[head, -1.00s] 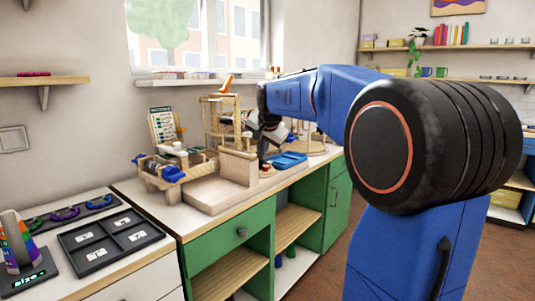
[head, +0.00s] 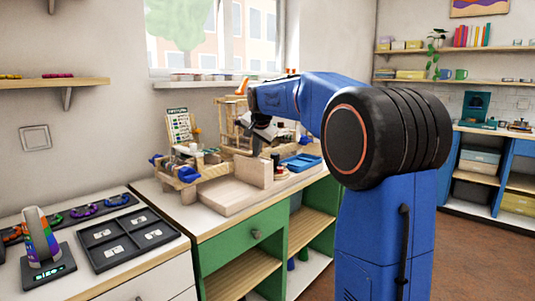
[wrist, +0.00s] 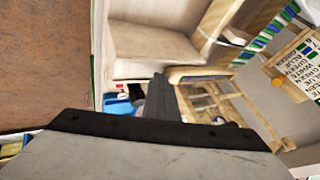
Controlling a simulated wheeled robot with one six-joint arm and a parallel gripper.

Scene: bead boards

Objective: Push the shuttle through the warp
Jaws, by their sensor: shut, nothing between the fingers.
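My gripper (head: 275,162) points down over the counter beside a raised wooden block, with no object visible in its fingers. Its dark fingers (wrist: 162,98) are together in the wrist view. The board also shows in the wrist view (wrist: 150,42). A taller wooden rack (head: 232,128) stands behind the gripper, partly hidden by my arm. I cannot clearly make out the shuttle or the warp threads.
A blue tray (head: 301,162) lies right of the gripper, close to it. A chart on a stand (head: 180,126) is at the back.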

